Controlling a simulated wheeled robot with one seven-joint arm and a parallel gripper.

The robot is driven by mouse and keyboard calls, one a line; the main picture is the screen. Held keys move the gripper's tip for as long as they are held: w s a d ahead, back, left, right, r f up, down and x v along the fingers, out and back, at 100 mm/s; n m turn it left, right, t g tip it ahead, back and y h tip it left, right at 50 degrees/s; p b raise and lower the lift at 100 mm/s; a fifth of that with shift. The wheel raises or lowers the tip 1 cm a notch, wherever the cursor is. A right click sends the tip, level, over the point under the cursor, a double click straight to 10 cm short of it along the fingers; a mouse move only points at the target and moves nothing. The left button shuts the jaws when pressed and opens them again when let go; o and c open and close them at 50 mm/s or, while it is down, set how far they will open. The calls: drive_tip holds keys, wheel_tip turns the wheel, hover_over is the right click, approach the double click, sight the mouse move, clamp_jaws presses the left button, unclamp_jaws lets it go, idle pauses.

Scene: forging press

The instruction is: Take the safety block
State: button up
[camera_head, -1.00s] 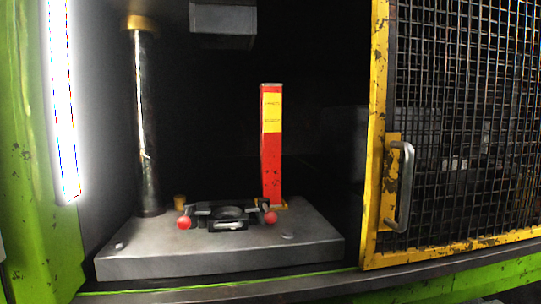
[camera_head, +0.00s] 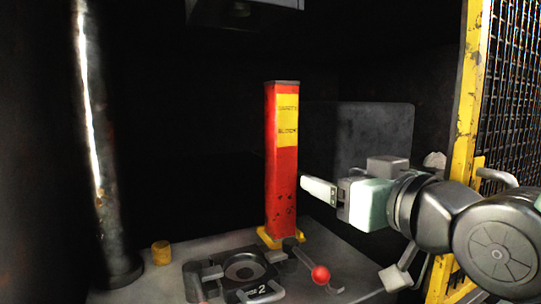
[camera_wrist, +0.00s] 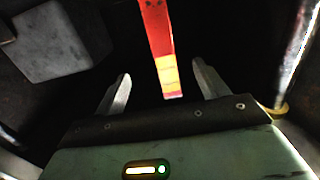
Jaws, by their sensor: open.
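The safety block (camera_head: 282,180) is a tall red post with a yellow label. It stands upright on a yellow base on the press bed. My gripper (camera_head: 305,185) is just to its right in the head view, at about mid height, with its fingers pointing left toward it. In the wrist view the two fingers (camera_wrist: 160,82) are spread apart, and the block (camera_wrist: 158,35) shows between and beyond them. The fingers look empty. Whether a finger touches the block I cannot tell.
A steel column (camera_head: 95,150) stands at left, the upper ram (camera_head: 245,12) hangs above, and the yellow mesh gate (camera_head: 466,120) is at right.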

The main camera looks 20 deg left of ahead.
sight(287, 148)
drive_tip(key=p+x, duration=0.2)
drive_tip(key=x, duration=0.2)
drive_tip(key=r+p+x, duration=0.1)
drive_tip(key=x, duration=0.3)
drive_tip(key=r+p+x, duration=0.1)
drive_tip(key=p+x, duration=0.1)
drive_tip(key=x, duration=0.2)
drive_tip(key=shift+a+r+p, duration=0.2)
drive_tip(key=shift+p, duration=0.15)
drive_tip(key=shift+w+a+f, duration=0.1)
drive_tip(key=shift+w+a, duration=0.15)
drive_tip(key=shift+w, duration=0.05)
drive_tip(key=p+x, duration=0.2)
drive_tip(key=x, duration=0.1)
drive_tip(key=p+x, duration=0.1)
drive_tip(key=p, duration=0.1)
drive_tip(key=shift+w+a+r, duration=0.1)
drive_tip(key=shift+a+r, duration=0.1)
drive_tip(key=shift+r, duration=0.2)
drive_tip(key=shift+w+a+f, duration=0.15)
drive_tip(key=shift+w+a, duration=0.1)
clamp_jaws()
drive_tip(key=shift+r+t+y, duration=0.25)
drive_tip(key=shift+t+y, duration=0.05)
